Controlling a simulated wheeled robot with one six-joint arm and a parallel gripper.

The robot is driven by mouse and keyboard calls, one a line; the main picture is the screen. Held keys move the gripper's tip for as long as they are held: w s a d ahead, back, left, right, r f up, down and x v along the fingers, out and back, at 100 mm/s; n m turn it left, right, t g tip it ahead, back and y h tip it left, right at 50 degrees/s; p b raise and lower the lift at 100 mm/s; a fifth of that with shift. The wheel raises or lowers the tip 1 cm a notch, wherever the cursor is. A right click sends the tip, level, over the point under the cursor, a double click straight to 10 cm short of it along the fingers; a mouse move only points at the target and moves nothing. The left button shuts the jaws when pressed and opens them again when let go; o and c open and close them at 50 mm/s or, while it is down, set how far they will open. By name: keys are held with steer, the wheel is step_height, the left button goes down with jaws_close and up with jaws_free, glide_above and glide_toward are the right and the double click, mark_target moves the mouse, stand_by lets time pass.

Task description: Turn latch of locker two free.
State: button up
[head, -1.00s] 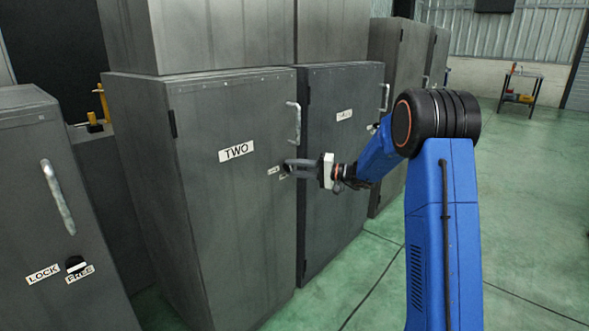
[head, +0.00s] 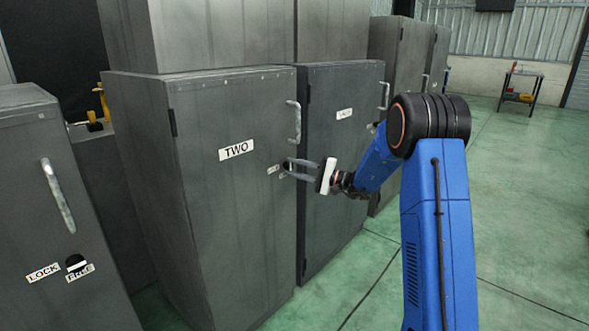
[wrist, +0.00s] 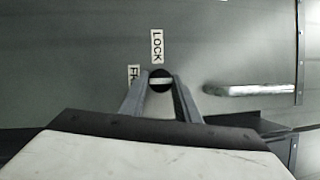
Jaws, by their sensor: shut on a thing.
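Locker two (head: 215,215) is a grey cabinet with a TWO label (head: 236,150) and a vertical bar handle (head: 295,122). Its latch (wrist: 160,80) is a small round black knob with a pale bar, seen in the wrist view. My gripper (head: 287,168) is at the door below the handle, its fingers shut on the latch; it also shows in the wrist view (wrist: 160,86). The pale bar lies crosswise between the fingertips. The LOCK label (wrist: 157,46) is above the knob in the wrist view; the FREE label (wrist: 133,76) is to its left, partly hidden by a finger.
Another locker (head: 60,215) with its own LOCK and FREE labels stands at the left. A darker locker (head: 345,150) adjoins locker two on the right, behind my gripper. Green floor (head: 530,220) is open to the right; a small table (head: 522,88) stands far back.

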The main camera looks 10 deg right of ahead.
steer(key=o, duration=1)
steer(key=shift+o, duration=0.2)
steer(key=shift+d, duration=0.1)
steer(key=v, duration=1.7)
steer(key=shift+d, duration=0.15)
steer(key=shift+s, duration=0.1)
